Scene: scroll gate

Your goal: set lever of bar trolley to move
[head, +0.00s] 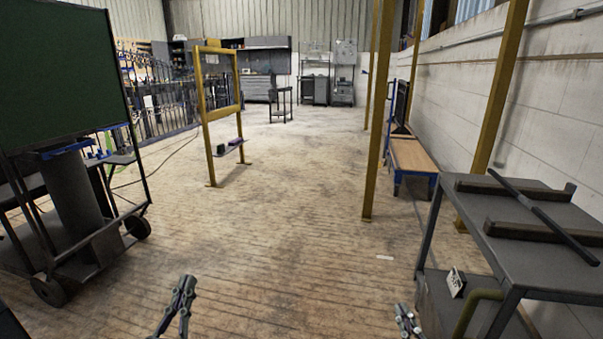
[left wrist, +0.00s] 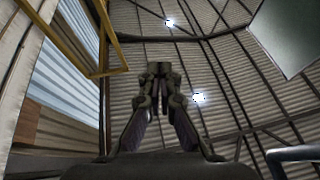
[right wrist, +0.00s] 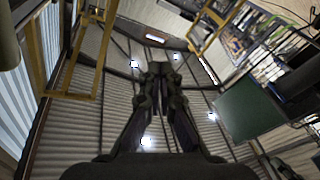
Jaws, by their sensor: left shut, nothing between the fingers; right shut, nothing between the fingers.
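A dark grey trolley (head: 467,191) stands at the right in the head view, with a long dark bar (head: 545,218) lying across two rails on its top. A curved olive handle (head: 472,311) sits low on its near side, beside a small white label (head: 456,281). I cannot tell whether this handle is the lever, or how it is set. My left gripper (head: 187,281) is shut and empty over the floor, far left of the trolley; it also shows in the left wrist view (left wrist: 159,68). My right gripper (head: 402,309) is shut and empty, just left of the trolley, apart from it; the right wrist view shows it too (right wrist: 160,68).
A wheeled cart with a dark green panel (head: 62,80) stands at the left. A yellow frame (head: 204,120) stands mid-floor, and yellow posts (head: 376,130) rise at the right. A wooden bench (head: 412,153) stands behind the trolley.

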